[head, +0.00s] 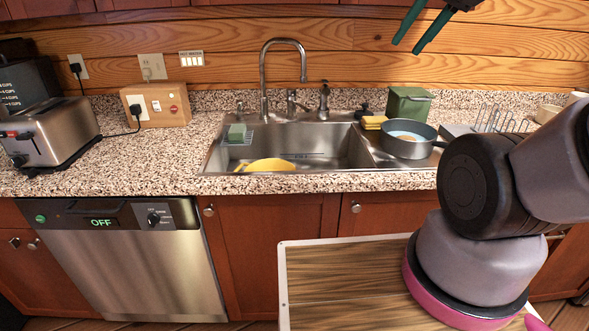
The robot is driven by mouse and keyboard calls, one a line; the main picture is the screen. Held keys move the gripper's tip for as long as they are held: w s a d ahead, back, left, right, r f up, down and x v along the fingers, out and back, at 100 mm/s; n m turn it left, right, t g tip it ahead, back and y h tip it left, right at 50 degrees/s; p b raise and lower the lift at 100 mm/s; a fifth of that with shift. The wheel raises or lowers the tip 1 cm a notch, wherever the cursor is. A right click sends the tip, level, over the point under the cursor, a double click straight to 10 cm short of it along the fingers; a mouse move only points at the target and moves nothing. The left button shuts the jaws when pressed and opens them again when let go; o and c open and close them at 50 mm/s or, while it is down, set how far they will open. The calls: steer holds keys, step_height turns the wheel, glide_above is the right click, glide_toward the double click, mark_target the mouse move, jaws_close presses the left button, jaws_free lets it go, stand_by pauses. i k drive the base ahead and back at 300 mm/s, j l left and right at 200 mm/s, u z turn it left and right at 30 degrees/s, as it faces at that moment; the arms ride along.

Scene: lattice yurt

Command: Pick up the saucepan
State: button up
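The saucepan (396,149) is dark grey with a pale blue inside. It stands upright at the right side of the sink, and something small and tan shows inside it. A short part of its handle points right, and my arm hides what lies beyond. My gripper (405,48) has two green fingers and hangs at the top edge of the head view, above and apart from the saucepan. The fingers are spread with an empty gap between them. Most of the gripper's body is cut off by the frame.
The sink (318,150) holds a yellow dish (270,165). A tall faucet (264,80) rises behind it. A yellow sponge (374,122) and a green canister (408,104) stand close behind the saucepan. A wire rack (500,118) is to its right. A toaster (50,132) is far left.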

mark_target(426, 136)
steer(key=i+j, duration=0.1)
steer(key=i+z, duration=0.1)
steer(key=z, duration=0.25)
steer(key=i+j+z, duration=0.1)
steer(key=z, duration=0.25)
steer(key=j+z, duration=0.15)
steer(key=z, duration=1.45)
steer(key=i+j, duration=0.05)
steer(key=j, duration=0.05)
